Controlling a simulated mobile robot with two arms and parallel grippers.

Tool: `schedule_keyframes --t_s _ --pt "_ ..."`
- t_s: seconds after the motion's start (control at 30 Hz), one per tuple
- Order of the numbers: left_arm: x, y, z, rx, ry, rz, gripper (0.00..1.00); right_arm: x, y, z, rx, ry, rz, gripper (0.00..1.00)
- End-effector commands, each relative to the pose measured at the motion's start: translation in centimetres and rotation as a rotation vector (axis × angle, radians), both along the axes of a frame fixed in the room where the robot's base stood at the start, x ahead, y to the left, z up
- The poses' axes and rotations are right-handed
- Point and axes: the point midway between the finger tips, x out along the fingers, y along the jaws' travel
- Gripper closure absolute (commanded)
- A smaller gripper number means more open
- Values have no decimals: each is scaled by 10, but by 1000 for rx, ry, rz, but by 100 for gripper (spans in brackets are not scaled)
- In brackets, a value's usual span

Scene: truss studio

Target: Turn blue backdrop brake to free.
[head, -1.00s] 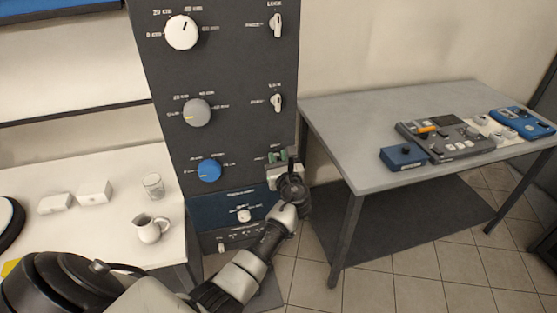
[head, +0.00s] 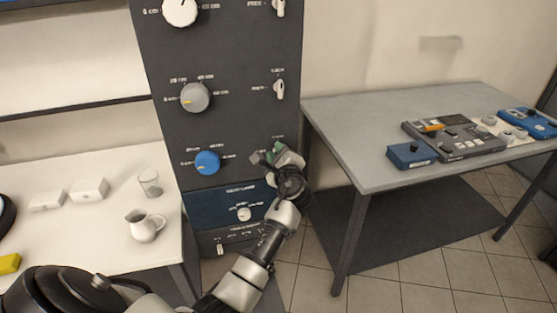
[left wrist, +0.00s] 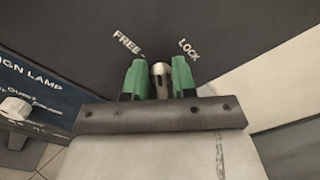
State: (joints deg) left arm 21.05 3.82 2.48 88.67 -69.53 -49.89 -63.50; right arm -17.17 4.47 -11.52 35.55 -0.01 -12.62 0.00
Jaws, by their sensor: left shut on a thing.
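The blue backdrop brake (left wrist: 160,80) is a small pale lever on the dark panel. In the left wrist view it stands between the two green fingertips of my left gripper (left wrist: 160,82), which is shut on it. The words FREE and LOCK show above it, left and right, and appear tilted. In the head view my left gripper (head: 269,156) is at the panel's lower right, right of the blue dial (head: 207,162), turned with its fingertips toward the upper left. There the gripper hides the lever. My right gripper is not in view.
A grey dial (head: 195,97) and another pale brake lever (head: 279,89) sit higher on the panel. A blue lamp panel (head: 222,211) lies below. A white jug (head: 145,226) stands on the left table. A grey table (head: 350,135) with control boxes is at the right.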

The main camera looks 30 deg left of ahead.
Motion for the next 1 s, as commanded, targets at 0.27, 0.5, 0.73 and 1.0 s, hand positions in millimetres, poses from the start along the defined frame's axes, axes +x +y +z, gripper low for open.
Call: schedule_keyframes --t_s 0.27,0.5,0.73,1.0 --pt "-1 0 -9 -172 -197 -1 98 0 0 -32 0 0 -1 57" --pt "-2 1 -10 -299 -344 0 98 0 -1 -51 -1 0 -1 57" --pt "-2 1 -10 -381 -440 1 98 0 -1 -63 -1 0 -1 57" --pt "-2 1 -10 -428 -494 2 98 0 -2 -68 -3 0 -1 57"
